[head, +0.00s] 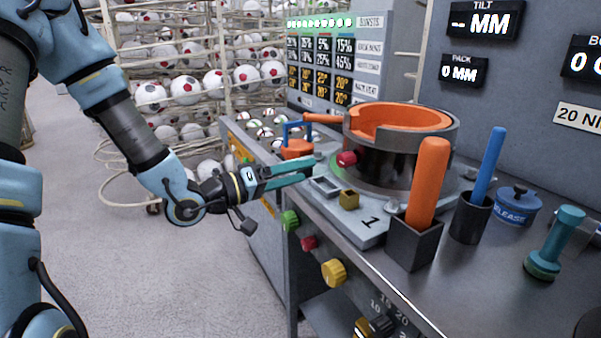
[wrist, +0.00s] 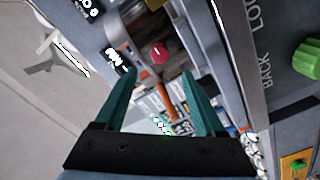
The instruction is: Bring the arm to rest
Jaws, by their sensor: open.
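My gripper (head: 308,170) is at the end of my arm, reaching in from the left at the front edge of the press bench. Its two teal fingers are apart, with nothing seen between them. In the wrist view my gripper (wrist: 159,76) also shows spread fingers with empty space between the tips. The fingers are close to the red knob (head: 346,159) on the press and just below the orange block with a blue handle (head: 298,147). I cannot tell whether they touch anything. The red knob also shows beyond the fingertips in the wrist view (wrist: 158,52).
The press pot (head: 384,165) with an orange lining stands on the bench. Right of it are an orange rod (head: 428,182), a blue rod (head: 489,160), a blue lidded pot (head: 517,205) and a teal tool (head: 554,245). Ball racks (head: 186,88) stand behind. The floor (head: 170,270) is clear.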

